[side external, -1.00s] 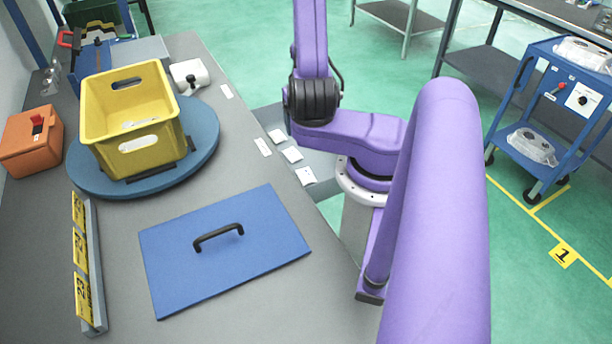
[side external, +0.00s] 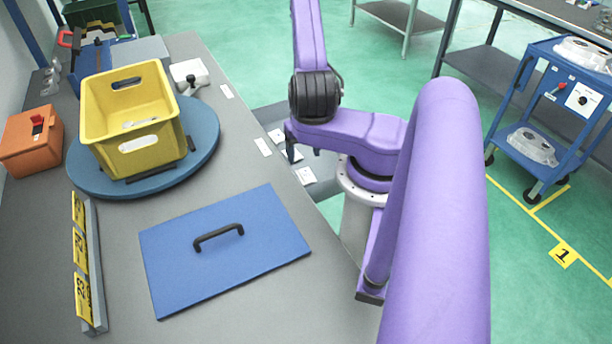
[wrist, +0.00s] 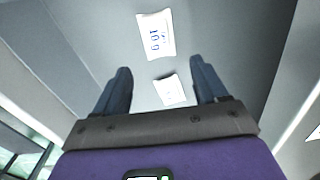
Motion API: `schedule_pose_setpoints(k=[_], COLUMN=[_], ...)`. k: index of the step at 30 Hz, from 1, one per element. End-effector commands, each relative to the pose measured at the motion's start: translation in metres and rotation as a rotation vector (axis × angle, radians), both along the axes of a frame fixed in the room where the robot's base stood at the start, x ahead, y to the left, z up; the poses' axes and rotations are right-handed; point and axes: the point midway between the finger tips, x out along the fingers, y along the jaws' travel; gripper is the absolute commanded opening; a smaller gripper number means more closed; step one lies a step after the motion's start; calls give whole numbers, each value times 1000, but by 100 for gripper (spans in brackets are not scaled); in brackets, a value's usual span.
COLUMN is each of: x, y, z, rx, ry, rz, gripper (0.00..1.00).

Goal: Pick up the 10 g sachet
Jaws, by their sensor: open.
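In the wrist view, a white sachet (wrist: 156,36) with blue print that appears to read "10 g" lies flat on a grey surface, beyond my fingertips. A second, smaller-looking white sachet (wrist: 170,90) lies between my fingers as seen from above; its print is too small to read. My gripper (wrist: 160,65) is open, with both dark fingers apart and nothing held. In the side view my gripper (side external: 302,155) hangs over the small white sachets by the bench's right edge and partly hides them. I cannot tell there which one is the 10 g sachet.
More white packets (side external: 263,146) lie along the bench edge. A blue lid (side external: 225,265) with a black handle lies in front. A yellow crate (side external: 105,85) stands on a blue round turntable (side external: 205,145). An orange box (side external: 30,155) is at far left.

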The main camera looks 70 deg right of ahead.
Motion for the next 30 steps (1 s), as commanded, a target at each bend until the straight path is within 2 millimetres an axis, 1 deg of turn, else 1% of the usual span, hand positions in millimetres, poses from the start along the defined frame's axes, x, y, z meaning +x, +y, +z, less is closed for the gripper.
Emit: schedule_pose_setpoints(k=[1,8,18,21,24,30], x=[0,0,-1,-1,-1,-1], y=[0,1,2,2,2,2], z=[-4,-11,-48,-55,-59,-59], rx=[1,1,1,1,0,-1], ry=[1,1,1,1,0,0], rz=[0,1,0,0,0,0], gripper=[72,72,72,72,72,72])
